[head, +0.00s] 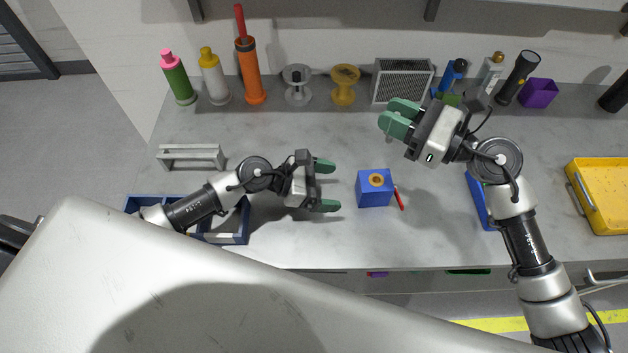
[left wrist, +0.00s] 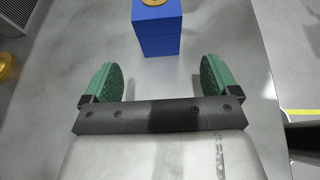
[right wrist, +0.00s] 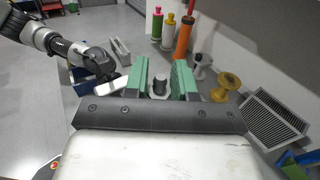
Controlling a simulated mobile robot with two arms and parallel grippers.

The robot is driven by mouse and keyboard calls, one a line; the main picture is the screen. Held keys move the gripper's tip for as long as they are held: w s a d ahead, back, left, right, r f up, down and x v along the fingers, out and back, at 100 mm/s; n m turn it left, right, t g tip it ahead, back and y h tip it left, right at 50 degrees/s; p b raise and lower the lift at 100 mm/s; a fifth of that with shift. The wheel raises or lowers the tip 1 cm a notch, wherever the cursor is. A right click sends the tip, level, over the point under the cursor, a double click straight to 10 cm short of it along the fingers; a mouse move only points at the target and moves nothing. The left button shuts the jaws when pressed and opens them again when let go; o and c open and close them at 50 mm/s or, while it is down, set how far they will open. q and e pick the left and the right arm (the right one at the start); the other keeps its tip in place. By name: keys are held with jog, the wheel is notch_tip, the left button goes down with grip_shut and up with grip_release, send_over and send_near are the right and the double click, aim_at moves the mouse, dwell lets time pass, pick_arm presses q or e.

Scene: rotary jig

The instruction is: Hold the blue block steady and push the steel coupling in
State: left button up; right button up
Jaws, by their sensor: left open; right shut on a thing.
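The blue block (head: 371,199) stands on the grey table, with a brass ring (head: 376,180) around a hole in its top. My left gripper (head: 327,186) is open and empty, to the left of the block. In the left wrist view the block (left wrist: 157,34) is ahead of the open fingers (left wrist: 160,78), not touching them. My right gripper (head: 399,117) is raised above the table behind the block. In the right wrist view it is shut on the grey steel coupling (right wrist: 160,87). The coupling is hidden in the head view.
A red stick-like thing (head: 399,198) lies by the block's right side. Bottles, spools and a grey mesh box (head: 402,81) line the back. A blue tray (head: 228,238) is at left and a yellow tray (head: 600,190) at right. Table around the block is mostly clear.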

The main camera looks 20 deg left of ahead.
aim_at(358, 190)
pick_arm(q)
jog(key=x, duration=0.8)
jog(key=shift+d, duration=0.15)
jog(key=c, duration=1.3)
pick_arm(e)
jog(key=shift+f+n+g, duration=0.35)
jog(key=shift+f+g, duration=0.2)
jog(key=shift+f, duration=1.05)
jog(key=shift+f+n+g, duration=0.35)
jog(key=shift+f+g, duration=0.2)
jog(key=shift+f, duration=1.05)
